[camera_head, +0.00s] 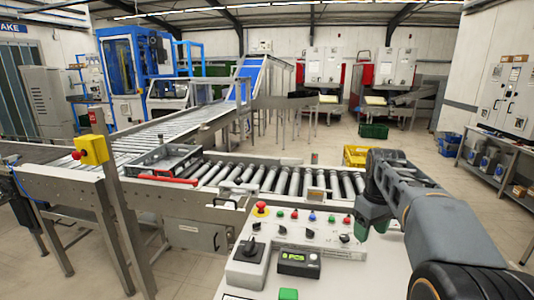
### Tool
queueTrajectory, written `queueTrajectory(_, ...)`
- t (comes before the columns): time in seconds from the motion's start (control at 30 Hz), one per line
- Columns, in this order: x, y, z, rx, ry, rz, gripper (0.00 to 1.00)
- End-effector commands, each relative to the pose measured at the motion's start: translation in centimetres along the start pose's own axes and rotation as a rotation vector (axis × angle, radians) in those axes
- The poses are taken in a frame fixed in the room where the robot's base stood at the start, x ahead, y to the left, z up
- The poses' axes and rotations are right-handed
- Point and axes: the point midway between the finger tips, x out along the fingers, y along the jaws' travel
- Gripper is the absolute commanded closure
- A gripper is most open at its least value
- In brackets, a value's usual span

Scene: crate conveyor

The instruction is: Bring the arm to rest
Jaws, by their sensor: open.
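My arm comes in from the lower right and reaches over the right side of the control panel. My gripper (372,216) is at the far end of the arm, near the panel's back right edge. It is open, and I see nothing held in it. It is small and dark against the arm, so its separate fingers are hard to make out. I cannot tell whether it touches the panel.
The control panel (235,278) with buttons stands close in front. A yellow post box (91,150) stands left. A yellow crate (356,156) lies beyond.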

Motion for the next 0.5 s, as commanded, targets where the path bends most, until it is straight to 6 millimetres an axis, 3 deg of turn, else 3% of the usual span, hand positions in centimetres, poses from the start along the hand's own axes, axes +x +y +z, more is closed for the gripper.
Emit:
queueTrajectory(0.17, 0.1, 0.4, -0.5, 0.073, 0.028, 0.019, 0.39)
queueTrajectory(0.33, 2.7, 0.4, -0.3, 0.187, 0.039, 0.022, 0.39)
queueTrajectory(0.5, 4.5, -0.9, 0.6, 0.279, 0.061, 0.03, 0.39)
